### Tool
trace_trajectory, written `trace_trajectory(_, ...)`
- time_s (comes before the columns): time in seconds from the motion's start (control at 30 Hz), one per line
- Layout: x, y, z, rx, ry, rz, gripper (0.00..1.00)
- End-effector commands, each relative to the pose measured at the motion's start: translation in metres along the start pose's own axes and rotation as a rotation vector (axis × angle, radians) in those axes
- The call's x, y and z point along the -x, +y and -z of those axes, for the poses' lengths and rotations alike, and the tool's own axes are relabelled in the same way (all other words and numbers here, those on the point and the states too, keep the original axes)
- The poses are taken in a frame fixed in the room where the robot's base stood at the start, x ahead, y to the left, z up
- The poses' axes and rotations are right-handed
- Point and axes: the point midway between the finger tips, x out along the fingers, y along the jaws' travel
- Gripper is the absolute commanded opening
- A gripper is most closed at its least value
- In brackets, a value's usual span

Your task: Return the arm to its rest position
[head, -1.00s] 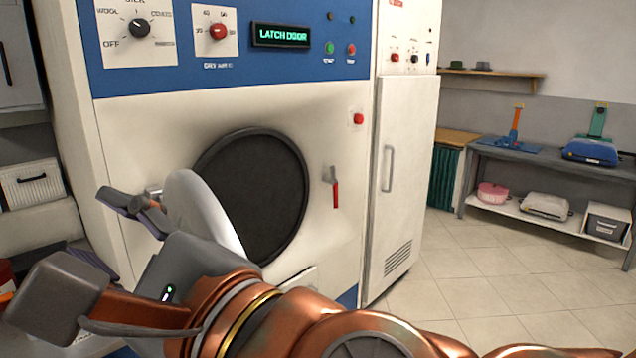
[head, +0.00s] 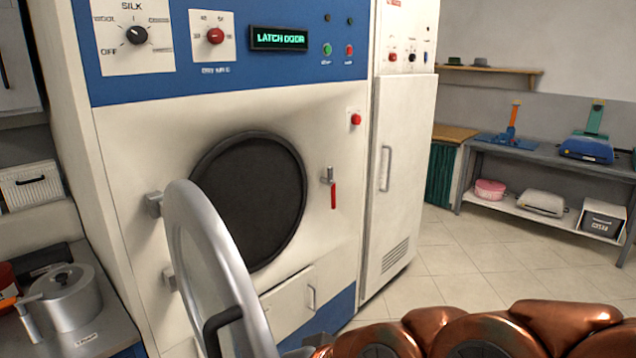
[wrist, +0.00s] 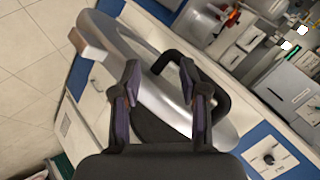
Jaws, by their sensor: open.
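My gripper (wrist: 165,95) shows in the wrist view, its two dark fingers spread apart with nothing held between them. Beyond the fingers is the round machine door (wrist: 140,65) with its black handle (wrist: 195,85). I cannot tell whether a finger touches the handle. In the head view my copper arm (head: 470,335) runs along the bottom right, and my gripper is out of the picture. The door (head: 205,235) stands swung open on its left hinges, with its black handle (head: 222,325) near the bottom edge.
The blue and white machine (head: 120,130) fills the left and reads LATCH DOOR. A red lever (head: 333,190) sits right of the dark round opening (head: 250,200). A metal pot (head: 65,295) stands on the left counter. A grey bench (head: 540,165) is at right; the floor (head: 455,265) between is clear.

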Motion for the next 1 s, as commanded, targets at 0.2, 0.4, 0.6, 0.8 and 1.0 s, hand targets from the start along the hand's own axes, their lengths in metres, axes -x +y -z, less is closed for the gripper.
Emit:
trace_trajectory(0.2, 0.004, 0.09, -0.006, 0.048, -0.091, -0.256, 0.43)
trace_trajectory(0.4, 0.026, 0.169, -0.026, 0.048, -0.226, -0.469, 0.43)
trace_trajectory(0.6, 0.061, 0.229, -0.057, 0.009, -0.388, -0.632, 0.43)
trace_trajectory(0.8, 0.088, 0.257, -0.08, -0.031, -0.501, -0.711, 0.43)
trace_trajectory(1.0, 0.095, 0.263, -0.086, -0.04, -0.53, -0.727, 0.43)
